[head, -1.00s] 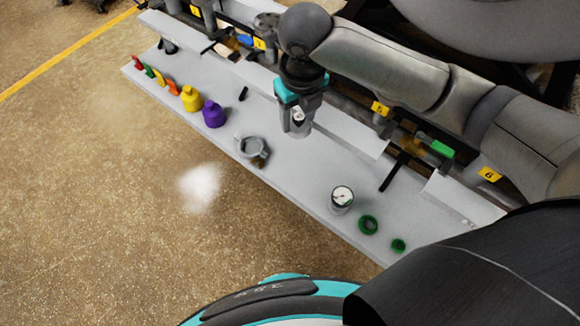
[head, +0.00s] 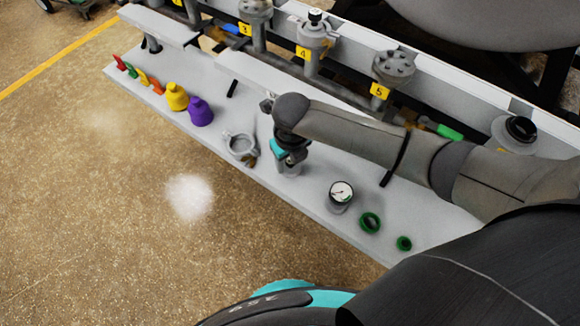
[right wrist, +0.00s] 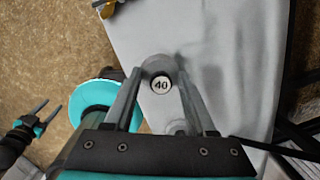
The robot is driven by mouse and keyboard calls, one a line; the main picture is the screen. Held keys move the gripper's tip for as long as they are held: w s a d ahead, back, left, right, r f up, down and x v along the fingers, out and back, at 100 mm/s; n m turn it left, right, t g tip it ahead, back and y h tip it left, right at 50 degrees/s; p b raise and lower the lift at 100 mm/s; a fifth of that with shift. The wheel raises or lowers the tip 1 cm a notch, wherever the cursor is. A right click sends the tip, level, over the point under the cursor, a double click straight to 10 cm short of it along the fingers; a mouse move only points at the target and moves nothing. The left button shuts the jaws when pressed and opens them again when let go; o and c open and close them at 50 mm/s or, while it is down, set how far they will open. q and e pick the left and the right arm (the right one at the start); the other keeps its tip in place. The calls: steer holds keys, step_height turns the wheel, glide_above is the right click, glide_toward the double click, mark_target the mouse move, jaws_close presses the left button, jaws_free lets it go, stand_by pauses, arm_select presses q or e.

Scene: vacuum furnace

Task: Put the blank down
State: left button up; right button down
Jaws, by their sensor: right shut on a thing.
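The blank, a small grey cylinder with a white round face marked 40, shows in the right wrist view (right wrist: 160,80) between the fingers of my right gripper (right wrist: 160,92). In the head view my right gripper (head: 289,163) points down over the grey shelf (head: 310,185), between the clamp ring and the gauge. It is shut on the blank, which sits low at the shelf; I cannot tell whether it touches. My left gripper (right wrist: 45,113) shows at the left of the right wrist view, fingers apart and empty, over the floor.
A grey clamp ring (head: 240,147) lies just left of my right gripper. A round gauge (head: 340,195) and two green rings (head: 370,222) stand to the right. Purple (head: 200,112) and yellow (head: 176,97) caps stand farther left. Numbered ports line the rail behind.

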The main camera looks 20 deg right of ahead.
mark_target(290, 168)
step_height(290, 168, down, 3)
steer(key=shift+r+b, duration=0.1)
steer(key=shift+b, duration=0.35)
arm_select(q)
steer(key=shift+w+a+f, duration=0.3)
steer(key=shift+w, duration=0.25)
steer(key=shift+w+a+f, duration=0.25)
steer(key=shift+w+a, duration=0.05)
steer(key=shift+w, duration=0.25)
arm_select(e)
steer(key=c, duration=0.6)
jaws_free()
steer(key=shift+f, duration=0.2)
steer(key=shift+c, duration=0.2)
steer(key=o, duration=0.4)
arm_select(q)
steer(key=shift+s, duration=0.3)
